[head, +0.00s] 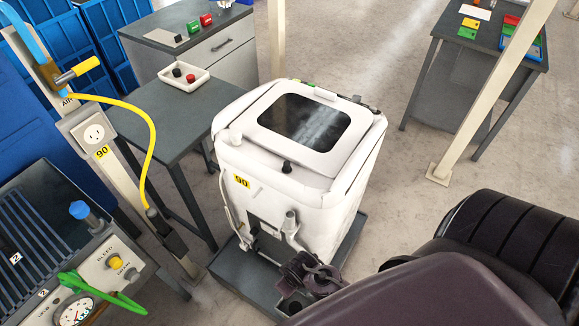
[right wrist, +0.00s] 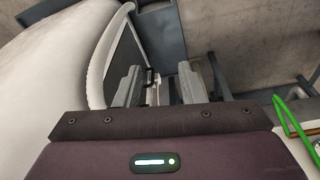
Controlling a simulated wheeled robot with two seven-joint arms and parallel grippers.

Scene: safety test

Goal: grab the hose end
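A white ribbed hose (right wrist: 104,50) curves down the side of the white machine (head: 290,160) in the right wrist view. A yellow hose (head: 150,130) runs down a post to a dark fitting. I cannot tell which one the task means. My right gripper (head: 308,272) is low in front of the machine. In the right wrist view its fingers (right wrist: 160,88) are apart, with small pale parts visible beyond the gap. My left gripper is not in view.
The machine stands on a dark grey base (head: 240,285). A grey table (head: 185,115) stands behind left. A pale post (head: 490,90) stands right, with open floor between.

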